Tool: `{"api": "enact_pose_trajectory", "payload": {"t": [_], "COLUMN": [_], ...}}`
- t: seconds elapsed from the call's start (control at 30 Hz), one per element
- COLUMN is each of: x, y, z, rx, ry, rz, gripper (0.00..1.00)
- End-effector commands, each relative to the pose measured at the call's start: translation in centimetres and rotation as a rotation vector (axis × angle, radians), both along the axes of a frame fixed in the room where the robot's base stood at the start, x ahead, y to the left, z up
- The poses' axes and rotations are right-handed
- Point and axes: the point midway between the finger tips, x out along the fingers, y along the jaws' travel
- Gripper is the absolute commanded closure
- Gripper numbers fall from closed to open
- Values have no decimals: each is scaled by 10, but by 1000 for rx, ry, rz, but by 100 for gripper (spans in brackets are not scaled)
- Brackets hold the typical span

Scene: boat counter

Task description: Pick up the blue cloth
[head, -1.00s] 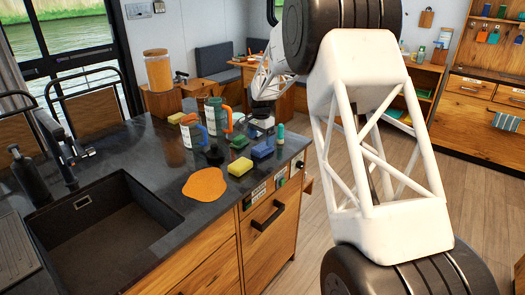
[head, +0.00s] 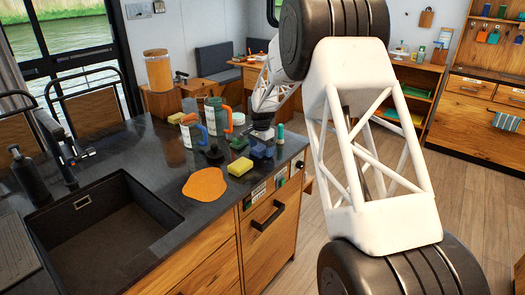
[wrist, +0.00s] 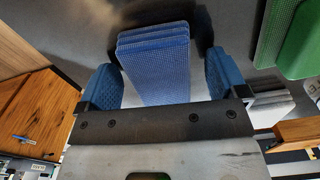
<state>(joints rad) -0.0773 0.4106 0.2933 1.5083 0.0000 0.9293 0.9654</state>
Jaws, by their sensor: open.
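The blue cloth (wrist: 154,62) is a folded, layered stack lying on the dark counter. In the wrist view it lies between the two blue-padded fingers of my gripper (wrist: 163,80), with a gap on each side. My gripper is open and empty. In the head view the blue cloth (head: 264,152) lies near the counter's right edge, partly covered by my gripper (head: 261,143), which is right over it. The exact height of the fingertips is hard to tell.
A yellow sponge (head: 240,166) and an orange cloth (head: 204,183) lie in front-left. A green object (wrist: 296,45) is right in the wrist view.

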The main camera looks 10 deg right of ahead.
Motion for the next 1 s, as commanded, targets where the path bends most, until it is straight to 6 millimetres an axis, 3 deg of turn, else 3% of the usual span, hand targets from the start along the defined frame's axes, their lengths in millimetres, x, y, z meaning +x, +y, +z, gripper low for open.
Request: {"api": "enact_pose_trajectory", "payload": {"t": [0.1,0.47,0.77,1.0], "x": [0,0,0,0], "y": [0,0,0,0], "z": [0,0,2,14], "rx": [0,0,0,0], "ry": [0,0,0,-1], "rz": [0,0,0,0], "gripper": [8,62,62,62]}}
